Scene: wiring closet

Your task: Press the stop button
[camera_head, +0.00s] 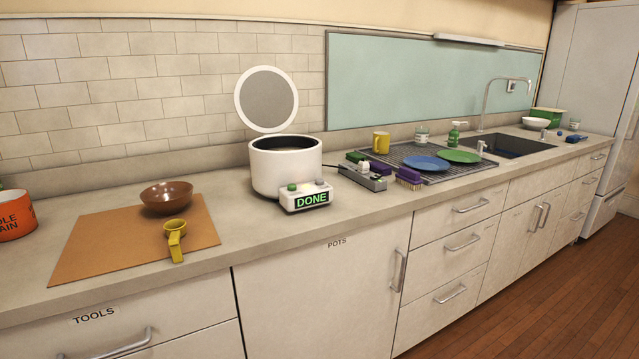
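A white round cooker (286,172) stands on the counter with its round lid (266,99) raised upright behind it. A small white control box (305,198) sits at its front and has a green display reading "DONE". Small knobs or buttons sit on top of the box; one at its left (292,187) looks greenish. They are too small to tell which, if any, is the stop button. My gripper is not in view.
Left of the cooker, a brown bowl (167,196) and a yellow scoop (175,240) rest on an orange-brown mat (110,250). To the right are a power strip (362,177), brushes (409,177), and a drying rack with plates (425,163). The counter's front edge before the control box is clear.

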